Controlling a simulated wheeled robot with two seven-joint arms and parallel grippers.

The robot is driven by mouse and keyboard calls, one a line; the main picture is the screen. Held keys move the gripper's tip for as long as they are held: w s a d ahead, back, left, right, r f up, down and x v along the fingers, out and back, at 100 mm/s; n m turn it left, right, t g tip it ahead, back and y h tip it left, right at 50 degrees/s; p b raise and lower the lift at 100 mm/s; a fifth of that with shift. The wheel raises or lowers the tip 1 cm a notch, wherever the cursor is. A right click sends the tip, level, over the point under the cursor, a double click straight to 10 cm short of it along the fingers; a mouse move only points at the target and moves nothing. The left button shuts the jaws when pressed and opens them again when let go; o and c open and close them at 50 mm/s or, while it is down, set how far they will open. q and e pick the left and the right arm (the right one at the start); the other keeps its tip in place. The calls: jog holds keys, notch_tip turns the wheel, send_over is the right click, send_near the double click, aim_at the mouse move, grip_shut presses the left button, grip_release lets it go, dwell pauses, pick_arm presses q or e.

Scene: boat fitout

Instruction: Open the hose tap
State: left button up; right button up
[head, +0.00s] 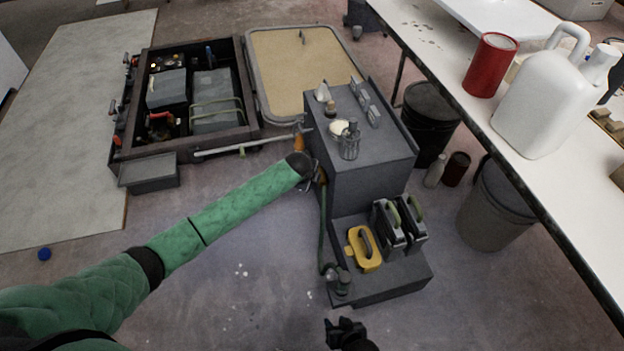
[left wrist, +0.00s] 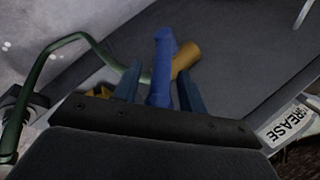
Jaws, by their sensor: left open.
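The hose tap shows in the left wrist view as a brass body (left wrist: 186,58) with a blue lever handle (left wrist: 161,70). In the head view, a small orange-brown part of it (head: 322,177) shows on the side of the grey cabinet (head: 365,185), mostly behind my left gripper. A green hose (head: 322,225) runs down from there and also shows in the left wrist view (left wrist: 75,38). My left gripper (left wrist: 159,88) is open, with its fingers on either side of the blue handle; contact is unclear. My right gripper (head: 345,328) is low and away from the tap; its jaws are unclear.
The cabinet's lower step holds a yellow case (head: 363,250) and dark canisters (head: 398,228). A long pole (head: 240,149) lies left of the cabinet. A white workbench (head: 545,175) stands at right. The floor between my arms is mostly clear.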

pick_arm(q)
jog(key=v, duration=0.7)
jog(key=shift+p, duration=0.4)
